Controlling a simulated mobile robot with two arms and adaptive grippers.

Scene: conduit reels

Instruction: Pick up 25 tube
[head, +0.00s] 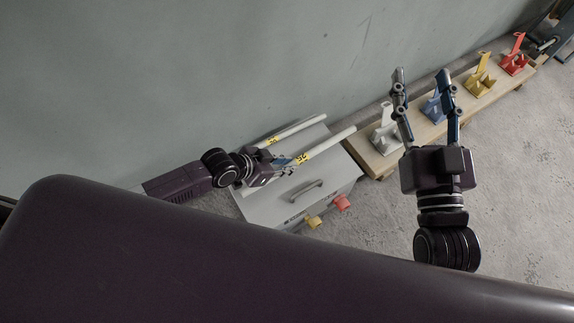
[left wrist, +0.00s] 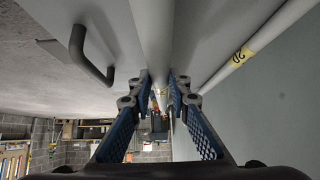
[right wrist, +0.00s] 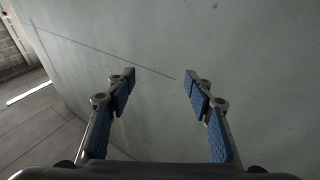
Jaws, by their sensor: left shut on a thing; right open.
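Two white tubes with yellow labels lie side by side over a grey box (head: 262,209). My left gripper (head: 288,161) is shut on the near tube (head: 335,141), which runs between its fingers in the left wrist view (left wrist: 152,35). The small number on this tube's label is too unclear to read surely. The far tube (head: 305,124) lies closer to the wall; its label seems to read 20 in the left wrist view (left wrist: 243,54). I cannot tell whether the held tube touches the box. My right gripper (head: 421,74) is open and empty, with bare wall before it in the right wrist view (right wrist: 159,80).
The box has a dark handle (head: 306,190), with a yellow part (head: 313,222) and a red part (head: 341,202) at its front. A wooden plank (head: 380,160) carries grey, blue (head: 431,109), yellow (head: 477,83) and red (head: 514,63) stands along the wall. Floor at right is clear.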

